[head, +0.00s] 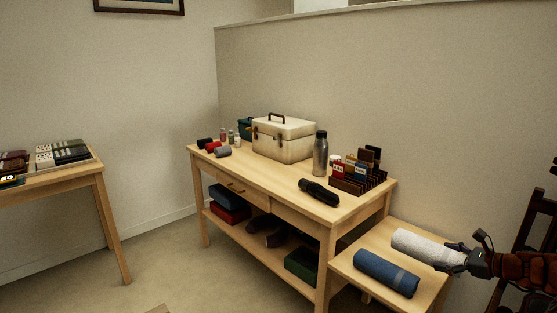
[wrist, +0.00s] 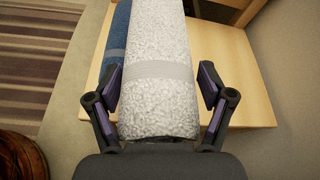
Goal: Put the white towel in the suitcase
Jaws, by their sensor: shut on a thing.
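The white towel (head: 418,243) is rolled up and lies on a low light-wood table at the lower right of the head view. In the wrist view the towel (wrist: 160,50) fills the middle, with a plain band across it. My gripper (head: 453,257) is at the towel's near right end. Its two fingers (wrist: 160,88) are on either side of the roll, shut on it. The towel appears to be at the tabletop; I cannot tell if it is lifted. I cannot make out a suitcase on the floor in either view.
A rolled blue towel (head: 386,272) lies close beside the white one. A wooden table (head: 265,205) beyond carries a cream case (head: 284,138), a bottle (head: 320,154) and a black umbrella (head: 318,192). Another table (head: 85,178) stands left. Floor between them (head: 175,260) is open.

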